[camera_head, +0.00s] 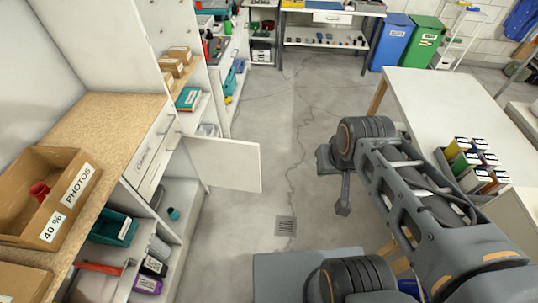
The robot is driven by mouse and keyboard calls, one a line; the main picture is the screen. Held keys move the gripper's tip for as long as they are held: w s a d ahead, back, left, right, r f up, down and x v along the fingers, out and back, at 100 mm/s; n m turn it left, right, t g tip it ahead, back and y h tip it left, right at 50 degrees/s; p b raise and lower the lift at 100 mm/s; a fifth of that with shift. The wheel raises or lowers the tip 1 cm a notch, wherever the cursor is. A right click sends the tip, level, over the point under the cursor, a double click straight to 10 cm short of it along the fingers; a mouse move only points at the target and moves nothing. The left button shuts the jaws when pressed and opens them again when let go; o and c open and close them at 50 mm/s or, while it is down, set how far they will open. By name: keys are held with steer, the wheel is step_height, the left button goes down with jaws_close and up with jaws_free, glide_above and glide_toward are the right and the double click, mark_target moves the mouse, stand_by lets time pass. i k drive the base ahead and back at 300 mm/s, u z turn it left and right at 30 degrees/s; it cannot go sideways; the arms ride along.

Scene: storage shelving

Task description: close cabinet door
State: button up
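The white cabinet door (223,163) stands open, sticking out from the left-hand cabinet into the aisle. Its hinge side is at the cabinet front, below the white drawers (152,150). The open lower compartment shows several items on its shelves. My gripper (343,207) points down over the floor to the right of the door, clearly apart from it. It is small and seen from above, so I cannot tell whether its fingers are open or shut. Nothing is seen in it.
Blue (392,45) and green (424,40) bins stand at the back. The grey floor (270,110) between is clear.

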mark_target(220, 163)
steer(key=z, duration=0.2)
steer(key=i, duration=3.3)
steer(key=u, duration=1.95)
steer(key=k, duration=0.65)
steer(key=u, duration=0.75)
